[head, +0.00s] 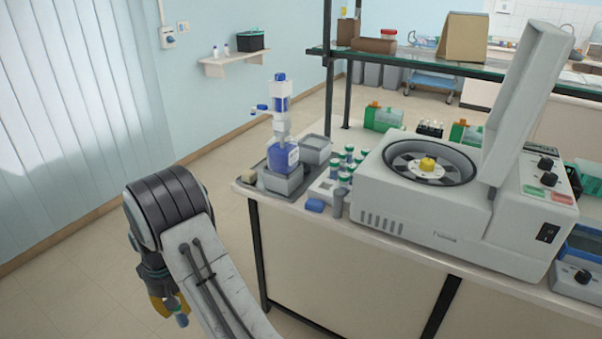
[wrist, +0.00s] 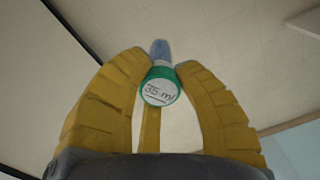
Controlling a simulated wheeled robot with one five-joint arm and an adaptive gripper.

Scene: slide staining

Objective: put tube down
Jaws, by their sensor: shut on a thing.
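My gripper (head: 172,306) hangs over the floor at the lower left in the head view, left of the bench and apart from it. Its yellow fingers are shut on a tube (head: 182,320), of which only a blue-grey end shows below them. In the wrist view my gripper (wrist: 160,82) holds the tube (wrist: 160,88) between the fingertips. The tube's green cap with a white "35 ml" label faces the camera. A rack (head: 324,187) with several green-and-white-capped tubes stands on the bench, left of the centrifuge.
An open centrifuge (head: 455,225) with its lid up fills the middle of the bench (head: 350,260). A blue-and-white dispenser bottle (head: 281,150) stands on a grey tray at the bench's left end. A glass shelf (head: 420,62) on dark posts runs above. The floor left of the bench is clear.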

